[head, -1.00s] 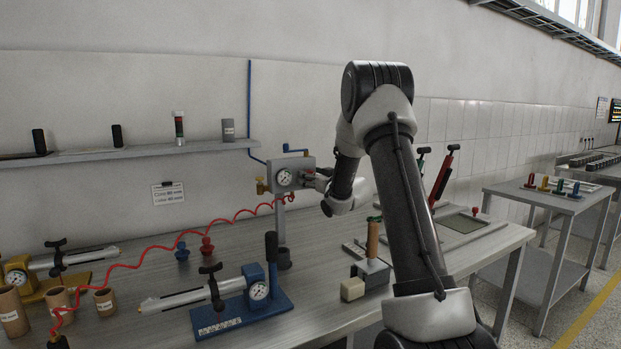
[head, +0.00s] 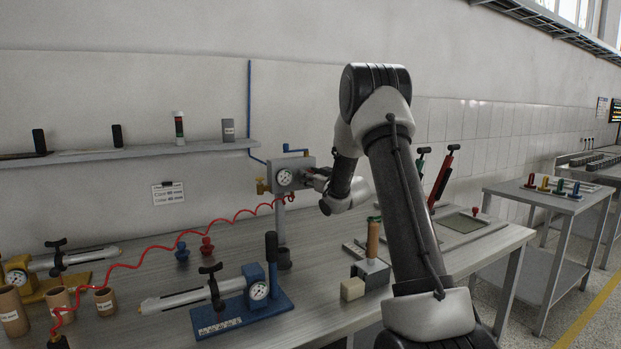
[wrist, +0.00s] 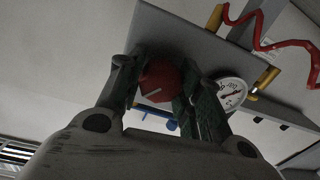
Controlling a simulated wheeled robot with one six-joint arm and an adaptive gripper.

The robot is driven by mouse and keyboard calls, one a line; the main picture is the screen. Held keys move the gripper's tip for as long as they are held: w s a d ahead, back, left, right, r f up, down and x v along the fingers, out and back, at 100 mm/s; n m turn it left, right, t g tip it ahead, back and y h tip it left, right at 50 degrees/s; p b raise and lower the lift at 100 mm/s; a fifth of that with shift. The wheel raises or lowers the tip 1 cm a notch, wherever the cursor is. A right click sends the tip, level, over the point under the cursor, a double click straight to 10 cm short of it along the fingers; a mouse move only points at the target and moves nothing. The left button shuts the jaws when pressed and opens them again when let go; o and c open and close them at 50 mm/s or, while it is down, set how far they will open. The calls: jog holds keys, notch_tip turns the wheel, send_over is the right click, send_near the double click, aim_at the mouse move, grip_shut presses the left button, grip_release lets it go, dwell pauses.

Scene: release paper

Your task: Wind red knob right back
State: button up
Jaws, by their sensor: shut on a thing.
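The red knob (wrist: 160,80) with a pale line on its face sits on the side of the grey regulator box (wrist: 195,38) in the wrist view. My gripper (wrist: 163,92) is shut on it, with one finger on each side. In the head view the regulator box (head: 304,163) stands on a post, with a round gauge (head: 284,177) on its front. My gripper (head: 316,180) reaches the box's right side there. The red knob is hidden by my gripper in the head view.
A red coiled hose (head: 222,220) runs left from the box across the bench. A blue pump stand (head: 262,300) stands in front and a blue lever (head: 294,149) sits on top of the box. A shelf (head: 180,146) runs along the wall.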

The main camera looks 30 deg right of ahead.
jog(key=n, duration=0.6)
dwell(0.3)
jog(key=shift+n, duration=0.3)
jog(key=o, duration=1)
jog(key=shift+o, duration=0.2)
jog(key=s, duration=1.2)
jog(key=shift+d+r, duration=0.15)
jog(key=shift+d, duration=0.3)
jog(key=shift+r, duration=0.1)
